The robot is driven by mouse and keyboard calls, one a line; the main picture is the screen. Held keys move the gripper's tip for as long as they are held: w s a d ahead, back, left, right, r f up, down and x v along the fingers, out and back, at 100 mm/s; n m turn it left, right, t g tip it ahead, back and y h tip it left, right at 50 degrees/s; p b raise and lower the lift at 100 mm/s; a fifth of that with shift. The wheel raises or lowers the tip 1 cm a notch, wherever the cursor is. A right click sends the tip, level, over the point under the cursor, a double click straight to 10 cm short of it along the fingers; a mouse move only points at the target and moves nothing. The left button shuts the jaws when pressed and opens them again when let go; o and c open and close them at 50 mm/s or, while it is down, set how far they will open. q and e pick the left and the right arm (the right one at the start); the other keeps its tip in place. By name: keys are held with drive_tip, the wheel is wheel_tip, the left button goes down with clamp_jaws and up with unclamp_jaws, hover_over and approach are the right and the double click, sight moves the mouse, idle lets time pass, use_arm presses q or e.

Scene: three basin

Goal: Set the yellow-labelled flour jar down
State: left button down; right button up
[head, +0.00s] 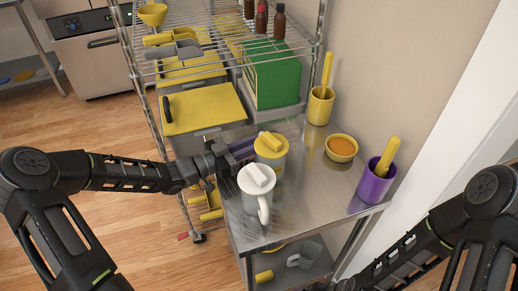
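The steel table (310,205) also holds a yellow cup (319,110), an orange-filled bowl (341,148) and a purple cup (374,186) with a yellow handle. A wire rack (225,45) with a green box (278,78) stands behind.

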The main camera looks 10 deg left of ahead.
use_arm(q)
wheel_tip(320, 180, up, 10)
idle(0.6)
idle(0.4)
